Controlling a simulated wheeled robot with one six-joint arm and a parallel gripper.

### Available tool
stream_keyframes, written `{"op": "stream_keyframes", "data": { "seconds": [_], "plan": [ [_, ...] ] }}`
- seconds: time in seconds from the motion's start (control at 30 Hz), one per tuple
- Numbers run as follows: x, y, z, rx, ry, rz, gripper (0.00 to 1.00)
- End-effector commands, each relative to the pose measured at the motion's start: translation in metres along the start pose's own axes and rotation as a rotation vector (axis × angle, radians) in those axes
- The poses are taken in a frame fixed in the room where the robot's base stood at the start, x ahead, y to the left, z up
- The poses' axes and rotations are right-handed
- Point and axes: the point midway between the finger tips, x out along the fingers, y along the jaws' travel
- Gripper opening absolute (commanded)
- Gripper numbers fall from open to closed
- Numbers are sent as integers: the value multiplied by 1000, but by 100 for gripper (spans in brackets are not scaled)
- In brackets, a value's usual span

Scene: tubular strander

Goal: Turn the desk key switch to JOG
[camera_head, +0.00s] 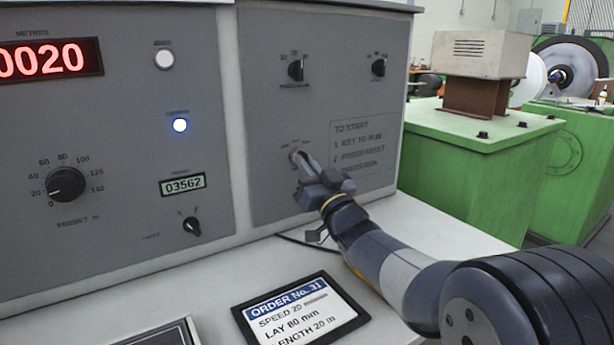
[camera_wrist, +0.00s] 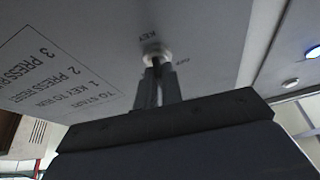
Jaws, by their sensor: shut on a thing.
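The key switch (camera_head: 294,151) sits on the right-hand grey panel of the desk, low and left of the printed start steps. My gripper (camera_head: 305,164) reaches up to it from the lower right, its fingers at the switch. In the wrist view the two fingers (camera_wrist: 158,85) are close together on the key, just below the pale round collar of the key switch (camera_wrist: 155,55). The word KEY shows beside the collar. The key itself is mostly hidden between the fingers. The position marks are too small and blurred to tell which one the key points to.
Two black selector knobs, the left one (camera_head: 296,70) and the right one (camera_head: 378,66), sit above on the same panel. The left panel has a preset dial (camera_head: 66,184) and a lit lamp (camera_head: 180,125).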

Motion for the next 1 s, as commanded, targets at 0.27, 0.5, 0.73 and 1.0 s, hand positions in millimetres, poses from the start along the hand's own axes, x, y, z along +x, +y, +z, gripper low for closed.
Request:
{"op": "stream_keyframes", "data": {
  "seconds": [0.27,0.5,0.73,1.0],
  "plan": [
    [1,1,-1,-82,3,-34,0],
    [2,0,-2,-98,3,-41,0],
    [2,0,-2,-97,3,-41,0],
    [2,0,-2,-96,3,-42,26]
  ]
}}
